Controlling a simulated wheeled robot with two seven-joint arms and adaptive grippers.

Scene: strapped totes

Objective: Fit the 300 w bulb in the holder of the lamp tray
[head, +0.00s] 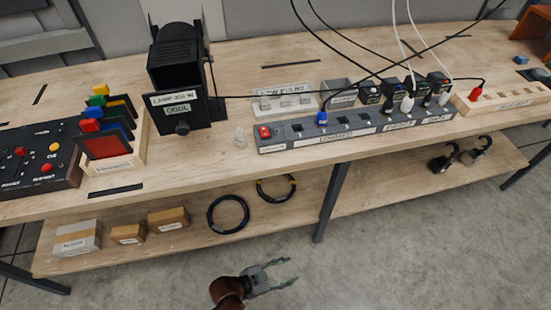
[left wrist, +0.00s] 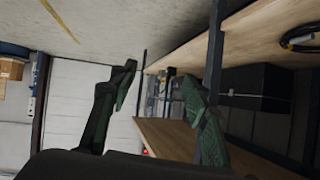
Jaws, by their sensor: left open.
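A grey tray (head: 286,101) with small pale pieces in it lies at the back of the bench; its label is too small to read, so I cannot tell if it is the lamp tray. A black lamp housing (head: 178,85) has labels that seem to read "LAMP 300 W" and "COOL". My left gripper (head: 292,273) is open and empty, low in front of the bench, away from these things. Its two fingers also show apart in the left wrist view (left wrist: 162,98). My right gripper is not in view.
A power strip (head: 355,132) with plugs and cables runs along the bench. A rack of coloured filters (head: 112,130) and a control box (head: 35,160) stand at left. The lower shelf holds cartons (head: 168,219) and cable coils (head: 228,214). The floor around my gripper is clear.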

